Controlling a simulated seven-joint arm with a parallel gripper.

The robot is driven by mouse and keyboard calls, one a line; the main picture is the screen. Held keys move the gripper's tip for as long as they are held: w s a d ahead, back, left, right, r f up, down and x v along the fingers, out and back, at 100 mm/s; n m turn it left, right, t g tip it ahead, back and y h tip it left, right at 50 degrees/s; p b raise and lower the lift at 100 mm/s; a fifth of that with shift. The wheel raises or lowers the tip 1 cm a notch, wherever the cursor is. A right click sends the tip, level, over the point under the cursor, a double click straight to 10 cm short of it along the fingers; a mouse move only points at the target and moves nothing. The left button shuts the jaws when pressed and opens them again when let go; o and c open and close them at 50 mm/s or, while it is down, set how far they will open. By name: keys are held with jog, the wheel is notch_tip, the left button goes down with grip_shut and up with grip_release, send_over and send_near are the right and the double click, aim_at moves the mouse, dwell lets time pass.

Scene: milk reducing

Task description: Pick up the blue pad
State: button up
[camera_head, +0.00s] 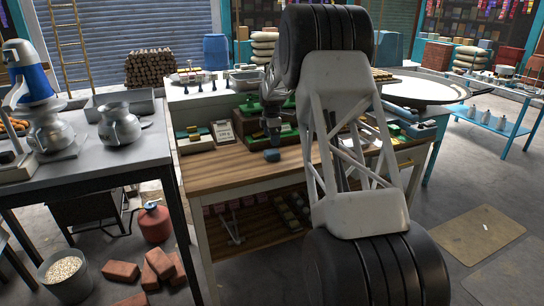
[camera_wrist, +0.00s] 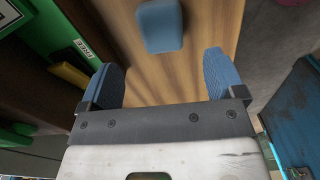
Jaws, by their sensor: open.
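The blue pad (camera_wrist: 160,26) is a small rounded block lying on the wooden table top. In the head view the blue pad (camera_head: 272,155) sits near the table's front edge. My gripper (camera_wrist: 168,80) is open, with its two blue fingers spread apart and nothing between them. In the wrist view the pad lies ahead of the gap between the fingertips, apart from both. In the head view my gripper (camera_head: 272,137) is just above and behind the pad; its fingers are too small there to make out clearly.
The wooden table (camera_head: 215,173) has clear surface to the pad's left. Green and yellow blocks (camera_head: 192,133) and a card (camera_head: 223,131) lie to the left. A green thing (camera_wrist: 45,30) stands left in the wrist view. A grey table (camera_head: 90,165) with metal pots stands left.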

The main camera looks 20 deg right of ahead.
aim_at(272, 151)
jog(key=shift+f, duration=0.1)
jog(key=shift+f, duration=1.2)
jog(key=shift+f, duration=0.1)
jog(key=shift+s+f, duration=0.1)
jog(key=shift+f, duration=2.4)
jog(key=c, duration=1)
